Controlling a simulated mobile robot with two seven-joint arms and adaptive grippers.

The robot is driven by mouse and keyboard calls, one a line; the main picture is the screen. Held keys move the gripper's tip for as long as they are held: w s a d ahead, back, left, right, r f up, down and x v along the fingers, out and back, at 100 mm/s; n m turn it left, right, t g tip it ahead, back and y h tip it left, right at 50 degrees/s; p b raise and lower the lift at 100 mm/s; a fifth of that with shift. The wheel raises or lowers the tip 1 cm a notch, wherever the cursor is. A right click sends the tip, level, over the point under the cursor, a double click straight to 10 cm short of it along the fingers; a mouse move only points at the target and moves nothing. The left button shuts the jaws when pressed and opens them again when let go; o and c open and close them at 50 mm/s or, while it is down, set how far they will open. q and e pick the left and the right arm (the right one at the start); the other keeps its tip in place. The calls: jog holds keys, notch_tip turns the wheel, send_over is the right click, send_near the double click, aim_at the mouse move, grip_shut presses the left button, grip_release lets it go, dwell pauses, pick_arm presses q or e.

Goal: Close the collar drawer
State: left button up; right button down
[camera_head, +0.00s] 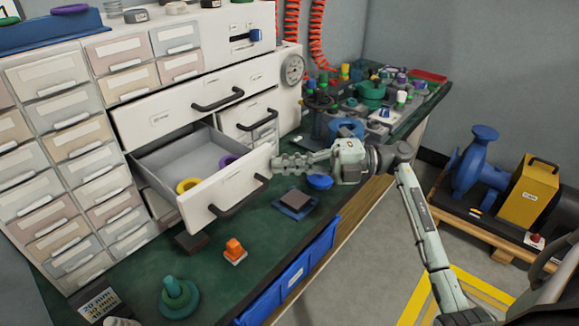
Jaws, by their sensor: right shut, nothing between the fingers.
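The collar drawer (222,203) is pulled out of the white cabinet, its light front facing the bench's front edge. A dark bar handle (240,197) is on that front. Inside the grey tray lie a yellow ring (188,186) and a purple ring (227,161), the purple one partly hidden by the drawer front. My right gripper (280,163) is shut and empty, reaching in from the right. Its fingertips are at the right end of the drawer front; I cannot tell whether they touch it.
A wide shut drawer (180,112) sits above the open one. An orange block (235,250), a green stacked part (177,295) and a dark square plate (295,203) stand on the green bench. Crowded fittings (372,90) fill its right end.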

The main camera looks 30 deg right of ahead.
jog(key=b, duration=0.3)
send_near(216, 134)
jog(key=s+a, duration=0.1)
jog(key=s, duration=0.1)
jog(key=s+a+f, duration=0.1)
jog(key=s+a, duration=0.1)
jog(key=shift+s+a, duration=0.1)
jog(key=shift+a, duration=0.15)
jog(key=w, duration=0.2)
jog(key=w+a+b, duration=0.1)
jog(key=w, duration=0.1)
jog(key=w+a+b, duration=0.1)
jog(key=w, duration=0.2)
jog(key=shift+a+r, duration=0.1)
jog(key=shift+a, duration=0.15)
jog(key=shift+w+a+b, duration=0.2)
jog(key=shift+w+b, duration=0.1)
jog(key=shift+w, duration=0.15)
pick_arm(q)
jog(key=w+a+v, duration=0.1)
jog(key=v, duration=1.3)
jog(key=shift+w+a+r+t+y, duration=0.3)
jog(key=shift+w+a+r+y, duration=0.05)
jog(key=shift+w+a+y, duration=0.05)
pick_arm(e)
jog(key=shift+w+r, duration=0.1)
jog(key=shift+r, duration=0.15)
